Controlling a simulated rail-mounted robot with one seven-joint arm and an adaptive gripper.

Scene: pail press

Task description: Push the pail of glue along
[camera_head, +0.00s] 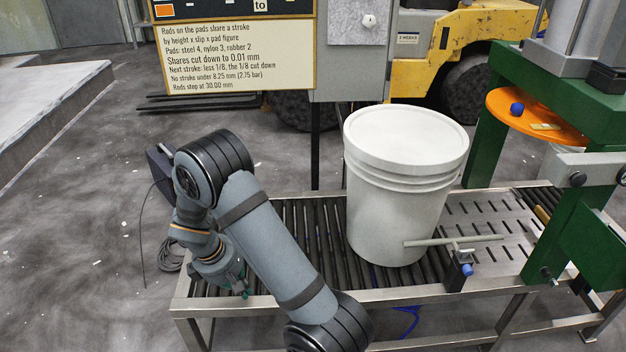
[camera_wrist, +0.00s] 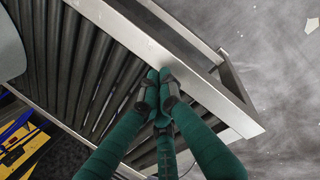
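A white lidded pail (camera_head: 392,205) stands upright on the roller conveyor (camera_head: 235,308), right of its middle. A pale curved edge of the pail (camera_wrist: 9,48) shows at the left of the wrist view. My gripper (camera_head: 246,290) is over the left end of the conveyor, well apart from the pail. In the wrist view the green fingers of my gripper (camera_wrist: 158,84) are drawn together at their tips, with nothing seen between them. They are over the rollers by the conveyor's steel end rail. My arm hides part of the rollers in the head view.
A grey bar (camera_head: 455,240) on a blue-knobbed bracket crosses in front of the pail's lower right. A slotted steel plate (camera_head: 485,218) leads right to a green press (camera_head: 575,225) with an orange disc (camera_head: 540,120). A sign (camera_head: 235,60) stands behind. Rollers between gripper and pail look clear.

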